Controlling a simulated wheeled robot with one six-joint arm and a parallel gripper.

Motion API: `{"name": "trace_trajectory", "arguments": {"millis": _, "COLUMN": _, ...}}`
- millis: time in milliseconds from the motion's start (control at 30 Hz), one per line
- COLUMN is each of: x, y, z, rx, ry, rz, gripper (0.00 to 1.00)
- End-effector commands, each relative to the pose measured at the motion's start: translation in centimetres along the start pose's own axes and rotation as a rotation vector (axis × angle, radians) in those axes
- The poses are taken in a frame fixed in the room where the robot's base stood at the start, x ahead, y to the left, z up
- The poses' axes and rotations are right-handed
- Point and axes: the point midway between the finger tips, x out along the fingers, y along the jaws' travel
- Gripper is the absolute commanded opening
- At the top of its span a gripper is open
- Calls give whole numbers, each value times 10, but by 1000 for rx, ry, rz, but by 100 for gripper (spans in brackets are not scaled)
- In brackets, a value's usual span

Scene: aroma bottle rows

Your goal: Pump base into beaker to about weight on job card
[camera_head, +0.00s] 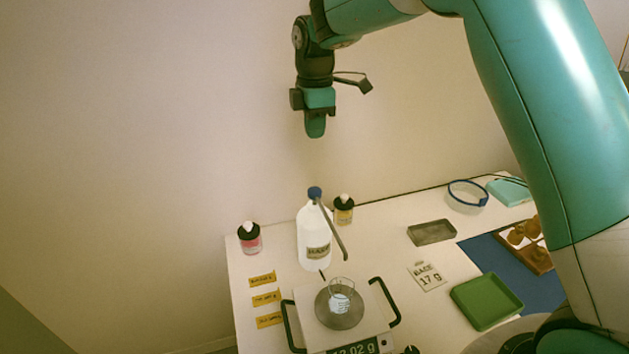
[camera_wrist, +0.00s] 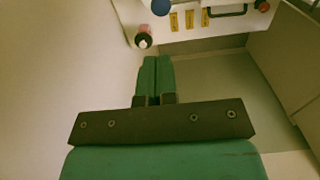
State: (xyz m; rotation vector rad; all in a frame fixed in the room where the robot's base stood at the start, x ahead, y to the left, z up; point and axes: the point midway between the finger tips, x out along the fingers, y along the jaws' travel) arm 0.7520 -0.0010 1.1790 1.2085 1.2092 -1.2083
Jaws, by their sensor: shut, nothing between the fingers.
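The white base bottle (camera_head: 314,238) stands upright behind the scale, with a blue pump head (camera_head: 315,193) and a long grey spout reaching down to the right. A clear beaker (camera_head: 341,295) stands on the round pan of the scale (camera_head: 300,299); it holds some pale content. The scale display (camera_head: 358,347) seems to read 17.02 g, its first digit partly unclear. The job card (camera_head: 429,277) reads BASE 17 g. My gripper (camera_head: 315,133) is shut and empty, high above the bottle. In the wrist view my gripper (camera_wrist: 154,62) is shut below the blue pump head (camera_wrist: 161,6).
A pink bottle (camera_head: 249,238) and a yellow bottle (camera_head: 344,210) flank the base bottle. Yellow labels (camera_head: 265,299) lie left of the scale. A grey tray (camera_head: 431,232), a green tray (camera_head: 487,301) and a blue ring (camera_head: 467,193) are on the right.

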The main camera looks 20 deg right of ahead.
Motion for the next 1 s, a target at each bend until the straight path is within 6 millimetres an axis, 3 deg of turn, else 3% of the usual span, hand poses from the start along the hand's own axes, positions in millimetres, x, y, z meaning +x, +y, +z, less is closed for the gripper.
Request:
{"name": "trace_trajectory", "arguments": {"millis": 233, "x": 26, "y": -1, "z": 0, "rx": 0, "ry": -1, "rz": -6, "gripper": 0}}
{"name": "trace_trajectory", "arguments": {"millis": 700, "x": 117, "y": -1, "z": 0, "rx": 1, "ry": -1, "rz": -5, "gripper": 0}}
{"name": "trace_trajectory", "arguments": {"millis": 1000, "x": 139, "y": -1, "z": 0, "rx": 0, "ry": -1, "rz": -1, "gripper": 0}}
